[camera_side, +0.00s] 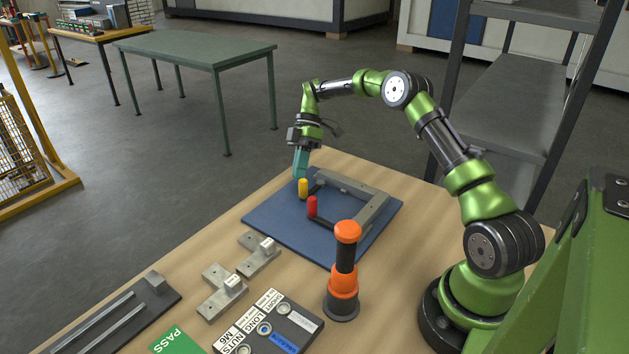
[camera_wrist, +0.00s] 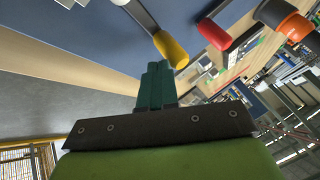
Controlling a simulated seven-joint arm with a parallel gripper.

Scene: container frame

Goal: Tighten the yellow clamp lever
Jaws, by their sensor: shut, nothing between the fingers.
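The yellow clamp lever (camera_side: 303,187) has an upright yellow knob at the left side of the grey frame (camera_side: 362,187) on the blue mat (camera_side: 262,218). A red-knobbed lever (camera_side: 312,206) stands just in front of it. My gripper (camera_side: 300,172) has teal fingers, shut and empty, pointing down just above and behind the yellow knob. In the wrist view the yellow knob (camera_wrist: 171,50) is just beyond the fingertips (camera_wrist: 156,68), with the red knob (camera_wrist: 214,34) to its right. I cannot tell whether the fingers touch the yellow knob.
An orange-topped post (camera_side: 345,265) stands in front of the mat. The mat's left part is clear.

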